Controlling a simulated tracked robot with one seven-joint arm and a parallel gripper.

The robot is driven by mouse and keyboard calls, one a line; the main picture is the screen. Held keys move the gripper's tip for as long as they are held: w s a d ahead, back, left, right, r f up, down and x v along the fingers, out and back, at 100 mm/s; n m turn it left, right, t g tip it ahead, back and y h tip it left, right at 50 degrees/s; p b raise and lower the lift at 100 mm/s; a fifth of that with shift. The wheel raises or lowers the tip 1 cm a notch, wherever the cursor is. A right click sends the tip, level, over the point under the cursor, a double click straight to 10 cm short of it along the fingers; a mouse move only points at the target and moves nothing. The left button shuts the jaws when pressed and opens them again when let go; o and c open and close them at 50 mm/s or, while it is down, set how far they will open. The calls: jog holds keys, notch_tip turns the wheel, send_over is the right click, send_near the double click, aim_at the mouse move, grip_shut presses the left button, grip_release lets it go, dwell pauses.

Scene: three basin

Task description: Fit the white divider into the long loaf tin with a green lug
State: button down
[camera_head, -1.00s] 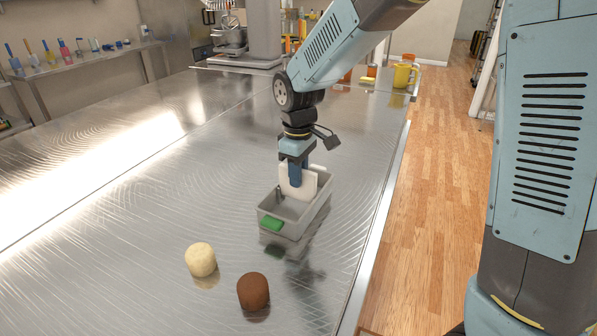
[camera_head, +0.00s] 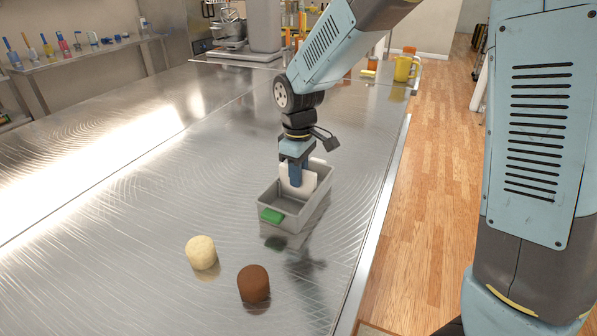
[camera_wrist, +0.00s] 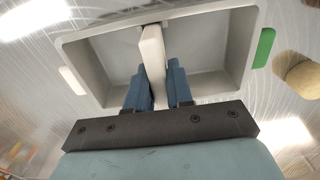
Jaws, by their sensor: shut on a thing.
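The long grey loaf tin (camera_head: 294,213) stands on the steel counter, with its green lug (camera_head: 271,215) on the near end. In the wrist view the tin (camera_wrist: 215,88) lies across the picture, green lug (camera_wrist: 264,47) at right and a white lug (camera_wrist: 73,80) at left. My gripper (camera_head: 295,180) is shut on the white divider (camera_head: 310,182), which stands upright and crosswise at the tin. In the wrist view the divider (camera_wrist: 152,48) runs between the fingers to the far long wall, near its middle. Its lower edge is hidden, so I cannot tell how deep it sits.
A cream lump (camera_head: 201,252) and a brown lump (camera_head: 253,283) are on the counter in front of the tin. A yellow mug (camera_head: 403,68) stands at the far right end. The counter left of the tin is clear.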

jog(key=shift+f, duration=0.35)
jog(key=c, duration=0.9)
grip_release()
notch_tip(320, 180, up, 14)
jog(key=shift+f, duration=0.15)
